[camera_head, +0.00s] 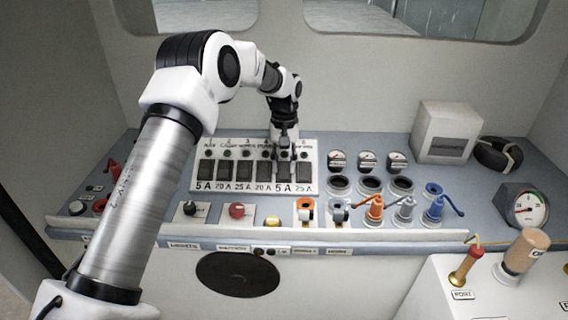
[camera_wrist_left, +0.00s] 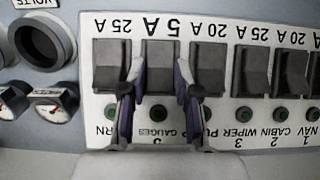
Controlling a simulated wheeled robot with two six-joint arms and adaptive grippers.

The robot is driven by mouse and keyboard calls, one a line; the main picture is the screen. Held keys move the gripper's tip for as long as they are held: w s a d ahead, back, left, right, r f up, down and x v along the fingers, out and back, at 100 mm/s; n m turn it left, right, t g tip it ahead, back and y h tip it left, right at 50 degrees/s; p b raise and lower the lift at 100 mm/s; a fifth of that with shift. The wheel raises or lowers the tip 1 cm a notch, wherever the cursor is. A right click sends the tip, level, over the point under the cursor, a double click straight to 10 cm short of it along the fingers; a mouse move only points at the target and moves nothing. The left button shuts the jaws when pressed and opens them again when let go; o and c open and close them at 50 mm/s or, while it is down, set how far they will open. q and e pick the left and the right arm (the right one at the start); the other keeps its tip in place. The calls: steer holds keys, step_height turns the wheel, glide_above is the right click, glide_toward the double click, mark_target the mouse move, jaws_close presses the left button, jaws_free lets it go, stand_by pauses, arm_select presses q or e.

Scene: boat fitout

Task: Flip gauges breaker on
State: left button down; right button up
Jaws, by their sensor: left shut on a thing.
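The white breaker panel (camera_head: 314,188) stands on the blue-grey console, with a row of dark rocker breakers. The gauges breaker (camera_head: 283,172), labelled 5 A, is the fifth from the left. In the left wrist view, where the labels appear upside down, this breaker (camera_wrist_left: 159,58) lies between my fingers. My left gripper (camera_head: 286,150) reaches down over it from behind. In the left wrist view my left gripper (camera_wrist_left: 160,82) is shut on the breaker, one finger at each side. I cannot tell clearly which way its rocker is tilted. My right gripper is not in view.
The neighbouring 25 A breaker (camera_wrist_left: 111,65) and 20 A breaker (camera_wrist_left: 208,68) sit close beside my fingers. Round gauges (camera_head: 367,160) and coloured valve levers (camera_head: 405,208) stand to the right. Knobs (camera_head: 237,211) line the front. A white box (camera_head: 446,131) stands at the back right.

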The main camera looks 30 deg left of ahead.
arm_select(q)
steer(key=g, duration=0.1)
steer(key=h, duration=0.1)
steer(key=g, duration=0.1)
steer(key=shift+w+a+f+g+h, duration=0.2)
steer(key=shift+w+a+g+h, duration=0.05)
steer(key=shift+w+g+h, duration=0.1)
steer(key=shift+g, duration=0.25)
steer(key=c, duration=1.1)
jaws_free()
steer(key=shift+w, duration=0.1)
steer(key=shift+r, duration=0.15)
